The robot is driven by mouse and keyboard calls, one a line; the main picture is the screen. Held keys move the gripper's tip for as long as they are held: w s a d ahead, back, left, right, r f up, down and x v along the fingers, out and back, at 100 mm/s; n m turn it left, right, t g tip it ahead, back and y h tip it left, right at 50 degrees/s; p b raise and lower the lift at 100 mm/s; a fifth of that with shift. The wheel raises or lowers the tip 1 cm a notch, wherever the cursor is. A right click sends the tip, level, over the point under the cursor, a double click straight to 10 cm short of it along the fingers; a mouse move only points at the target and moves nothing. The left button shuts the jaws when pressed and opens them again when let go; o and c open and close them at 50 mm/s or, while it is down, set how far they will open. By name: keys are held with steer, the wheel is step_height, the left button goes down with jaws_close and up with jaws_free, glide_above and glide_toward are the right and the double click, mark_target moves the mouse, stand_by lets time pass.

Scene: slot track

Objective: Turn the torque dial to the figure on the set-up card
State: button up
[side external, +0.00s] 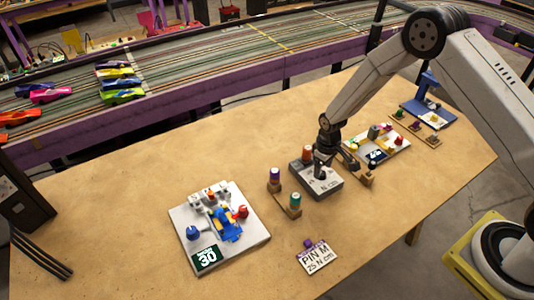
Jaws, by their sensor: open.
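The set-up card (317,258) lies at the front of the table and reads "PIN M 25 N cm", with a small purple piece at its top edge. The torque unit is a grey box (322,188) marked "N cm", with an orange-topped post (307,153) at its back. My gripper (333,164) points down over the box, open, at its dial. The dial is mostly hidden by the fingers, and its setting cannot be read. I cannot tell whether the fingers touch it.
A wooden stand (288,208) with purple-topped and teal-topped tools is close left. A white fixture board (257,240) marked 30 holds a blue-yellow car. Another board (398,146) and a blue stand (440,120) lie right. The table's left side is clear.

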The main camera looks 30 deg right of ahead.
steer(key=shift+f, duration=0.95)
jaws_close()
steer(key=shift+m, duration=0.4)
steer(key=m, duration=1.1)
